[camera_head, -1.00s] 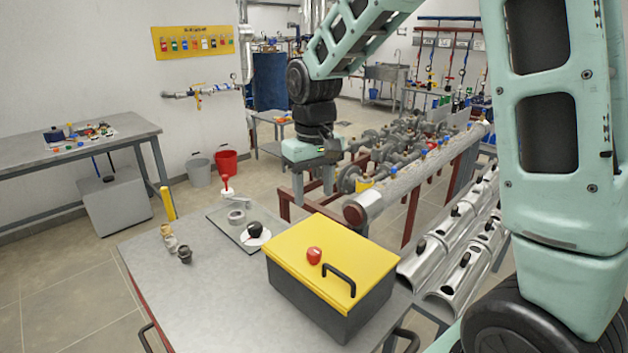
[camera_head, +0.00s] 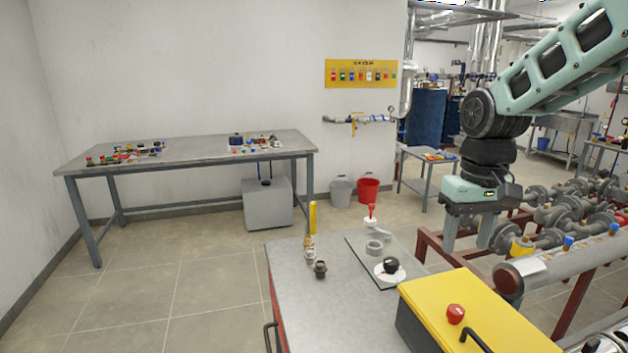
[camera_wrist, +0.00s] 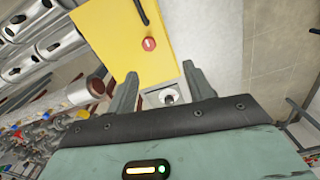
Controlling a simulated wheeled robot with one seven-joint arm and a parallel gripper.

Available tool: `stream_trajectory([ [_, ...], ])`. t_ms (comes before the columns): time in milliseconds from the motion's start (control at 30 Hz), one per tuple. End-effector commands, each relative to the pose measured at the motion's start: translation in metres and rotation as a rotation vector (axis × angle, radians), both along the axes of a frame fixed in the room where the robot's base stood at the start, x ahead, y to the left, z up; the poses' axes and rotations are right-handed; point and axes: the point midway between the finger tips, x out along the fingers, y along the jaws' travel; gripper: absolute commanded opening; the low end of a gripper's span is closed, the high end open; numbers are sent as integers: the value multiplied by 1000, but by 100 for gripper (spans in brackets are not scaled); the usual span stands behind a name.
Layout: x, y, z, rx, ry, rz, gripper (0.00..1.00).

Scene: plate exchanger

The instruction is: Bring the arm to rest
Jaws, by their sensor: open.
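My gripper (camera_head: 465,228) hangs at the end of my arm on the right of the head view, fingers pointing down. It is beyond the grey work table (camera_head: 290,290) and its yellow-lidded box (camera_head: 490,315). In the wrist view my gripper (camera_wrist: 160,85) has its two fingers spread apart with nothing held between them. The yellow lid (camera_wrist: 120,40) with its red knob (camera_wrist: 149,44) shows past the fingertips, and a dark round knob on a white disc (camera_wrist: 168,97) shows between the fingers.
Flanged pipes and valves (camera_head: 575,205) stand at the right, close to my gripper. A pipe fitting (camera_head: 320,268) and a grey plate (camera_head: 360,248) lie on the table. A long bench (camera_head: 200,150) stands by the left wall. The floor (camera_head: 150,285) at left is clear.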

Motion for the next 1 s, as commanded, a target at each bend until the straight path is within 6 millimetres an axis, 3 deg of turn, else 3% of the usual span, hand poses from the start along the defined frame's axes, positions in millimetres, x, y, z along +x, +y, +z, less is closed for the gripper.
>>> stream_trajectory([
  [100,-40,61,-13,23,-4,146,52],
  [233,-103,119,-30,41,-8,328,52],
  [400,-182,155,-53,45,-14,526,52],
  [500,-211,161,-62,42,-17,596,52],
  [633,-226,162,-67,41,-20,632,52],
  [1000,-226,162,-67,41,-19,631,52],
])
